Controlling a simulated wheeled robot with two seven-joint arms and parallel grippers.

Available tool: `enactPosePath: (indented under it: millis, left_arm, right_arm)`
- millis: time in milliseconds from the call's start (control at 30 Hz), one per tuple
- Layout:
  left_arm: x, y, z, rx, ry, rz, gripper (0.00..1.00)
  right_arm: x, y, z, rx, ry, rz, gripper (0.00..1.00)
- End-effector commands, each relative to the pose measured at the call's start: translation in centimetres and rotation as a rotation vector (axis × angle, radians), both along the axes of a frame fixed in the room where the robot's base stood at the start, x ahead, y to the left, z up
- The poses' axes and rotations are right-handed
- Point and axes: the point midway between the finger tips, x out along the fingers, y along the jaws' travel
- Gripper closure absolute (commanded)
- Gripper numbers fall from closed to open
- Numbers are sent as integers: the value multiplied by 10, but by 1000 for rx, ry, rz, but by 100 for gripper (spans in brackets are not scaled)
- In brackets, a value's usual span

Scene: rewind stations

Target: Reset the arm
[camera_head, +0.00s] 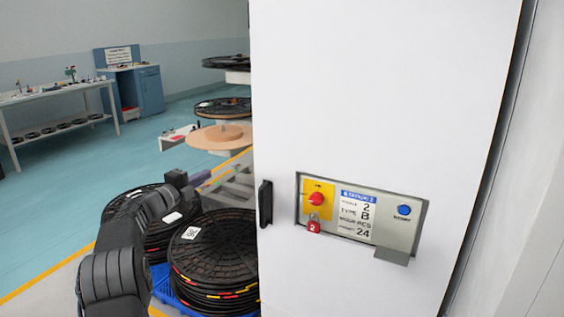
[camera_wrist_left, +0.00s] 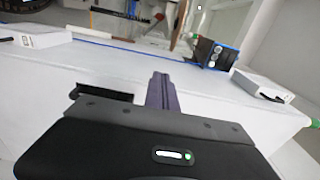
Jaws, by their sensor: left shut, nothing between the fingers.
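My left arm comes in from the left in the head view. Its left gripper (camera_head: 199,178) is to the left of the white cabinet, above the stacked reels. In the left wrist view the left gripper (camera_wrist_left: 162,90) has its fingers together, with nothing between them, over a white surface (camera_wrist_left: 220,98). My right gripper is in neither view.
The tall white cabinet (camera_head: 375,85) has a black handle (camera_head: 265,203) and a control panel (camera_head: 330,232) with a red knob, red padlock and blue button. Black reels (camera_head: 213,245) stand at lower left. A workbench (camera_head: 60,92) and blue cabinet (camera_head: 148,90) are further back.

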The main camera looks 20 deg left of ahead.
Motion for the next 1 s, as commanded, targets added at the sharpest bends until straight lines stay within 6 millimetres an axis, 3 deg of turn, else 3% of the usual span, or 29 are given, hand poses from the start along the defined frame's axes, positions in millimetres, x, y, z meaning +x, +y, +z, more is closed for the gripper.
enactPosePath:
  millis: [167, 267, 367, 400, 533, 667, 800, 867, 1000]
  left_arm:
    - [0, 1, 0, -11, 2, 2, 100]
    - [0, 12, -3, -91, 1, 52, 100]
    - [-4, 23, -37, -288, 18, 139, 100]
    - [-6, 24, -57, -381, 31, 174, 100]
    - [-10, 3, -137, -709, 104, 289, 100]
    - [-24, -50, -226, -1025, 224, 409, 100]
    - [-56, -126, -309, -1295, 382, 542, 100]
    - [-74, -163, -338, -1391, 457, 600, 100]
    - [-129, -250, -393, -1563, 645, 744, 100]
  right_arm:
    - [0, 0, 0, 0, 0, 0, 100]
    - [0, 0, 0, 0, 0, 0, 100]
    - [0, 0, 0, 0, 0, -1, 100]
    - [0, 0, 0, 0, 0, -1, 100]
    - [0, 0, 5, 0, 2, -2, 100]
    - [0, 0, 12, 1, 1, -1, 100]
    - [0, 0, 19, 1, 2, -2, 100]
    - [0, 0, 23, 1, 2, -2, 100]
    - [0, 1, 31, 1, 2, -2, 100]
